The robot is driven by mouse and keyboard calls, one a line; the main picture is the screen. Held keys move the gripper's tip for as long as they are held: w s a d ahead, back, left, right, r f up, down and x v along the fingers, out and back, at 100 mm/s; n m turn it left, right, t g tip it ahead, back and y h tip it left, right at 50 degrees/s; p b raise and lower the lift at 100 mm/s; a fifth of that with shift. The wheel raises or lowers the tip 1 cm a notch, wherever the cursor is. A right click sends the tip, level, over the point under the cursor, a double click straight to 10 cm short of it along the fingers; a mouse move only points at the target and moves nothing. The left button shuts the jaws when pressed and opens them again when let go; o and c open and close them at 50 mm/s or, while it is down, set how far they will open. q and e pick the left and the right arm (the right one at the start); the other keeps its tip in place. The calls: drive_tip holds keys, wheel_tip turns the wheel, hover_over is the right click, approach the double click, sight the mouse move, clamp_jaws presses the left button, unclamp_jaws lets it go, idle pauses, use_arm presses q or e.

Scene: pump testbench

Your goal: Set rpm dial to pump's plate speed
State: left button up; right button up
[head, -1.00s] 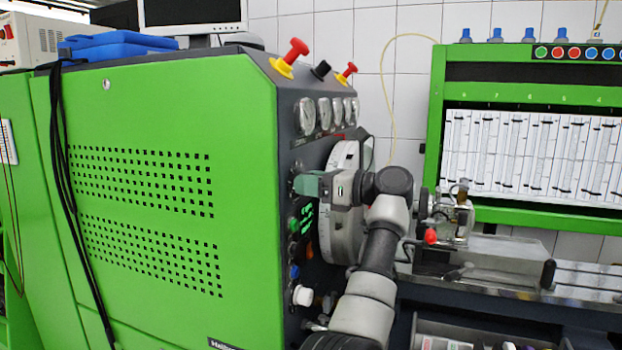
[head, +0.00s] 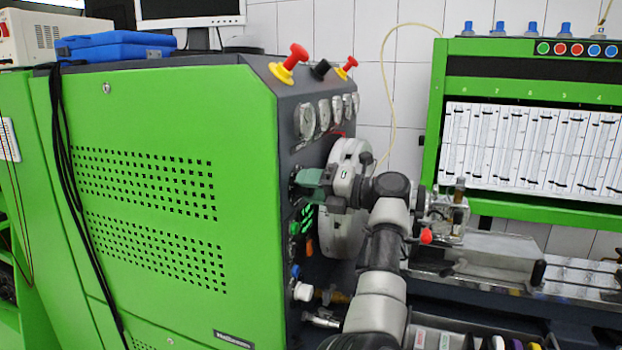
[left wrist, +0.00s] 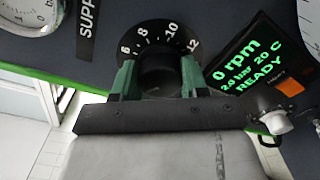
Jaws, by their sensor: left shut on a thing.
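The rpm dial (left wrist: 156,38) is a black disc with white numbers, 6, 8, 10 and 12 showing, on the dark panel in the left wrist view. Its black knob (left wrist: 158,74) sits between the green fingers of my left gripper (left wrist: 160,82), which is shut on it. The lower dial is hidden by the gripper. In the head view, my left gripper (head: 309,182) reaches the panel's edge. The display (left wrist: 245,72) reads 0 rpm, 20 C and READY. The pump (head: 446,212) appears to be the metal unit on the bench; no plate speed is legible.
A small white knob (left wrist: 275,123) lies below the display. The metal bench (head: 500,257) extends right.

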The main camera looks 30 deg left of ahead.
use_arm(q)
drive_tip(key=shift+m+p, duration=0.6)
drive_tip(key=shift+m, duration=0.5)
drive_tip(key=o, duration=0.9)
drive_tip(key=shift+b+v, duration=1.2)
drive_tip(key=shift+v, duration=4.2)
